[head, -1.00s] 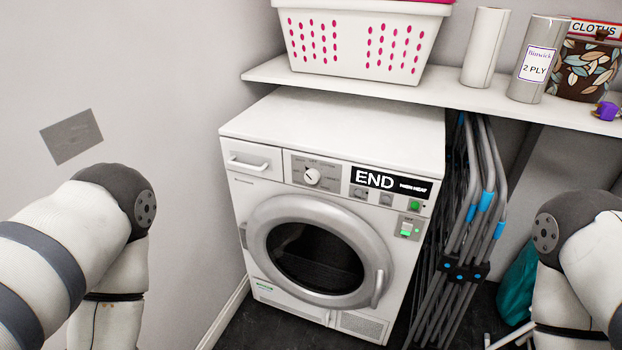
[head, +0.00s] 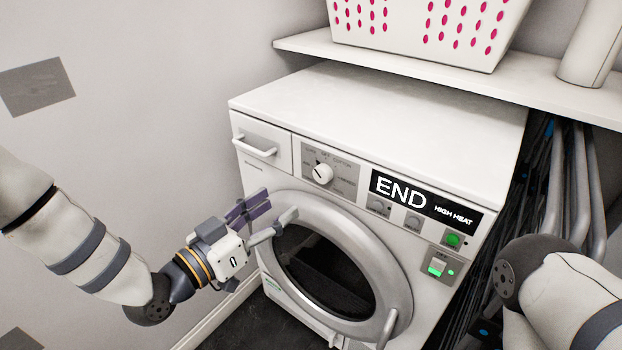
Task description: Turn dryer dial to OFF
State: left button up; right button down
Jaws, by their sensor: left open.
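The white dryer (head: 375,95) stands against the wall under a shelf. Its round white dial (head: 323,174) sits on a grey panel at the upper left of the front, with small lettering around it. The dial's black mark points to the upper left, but I cannot read the setting exactly. The display (head: 425,203) reads END and HIGH HEAT. My left gripper (head: 277,208) is open and empty, in front of the dryer, below and left of the dial and apart from it. My right arm shows at the lower right; its gripper is out of view.
A drawer handle (head: 254,146) sticks out left of the dial. The round door (head: 335,270) is shut below. A green-lit switch (head: 437,266) is at the right. Folded racks (head: 577,190) stand right of the dryer. A shelf (head: 440,75) with a white basket (head: 425,30) overhangs the back.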

aim_at(319, 176)
pick_arm(q)
jog(key=b+x, duration=0.1)
jog(key=x, duration=1)
jog(key=shift+w+d, duration=0.2)
jog(key=c, duration=1.1)
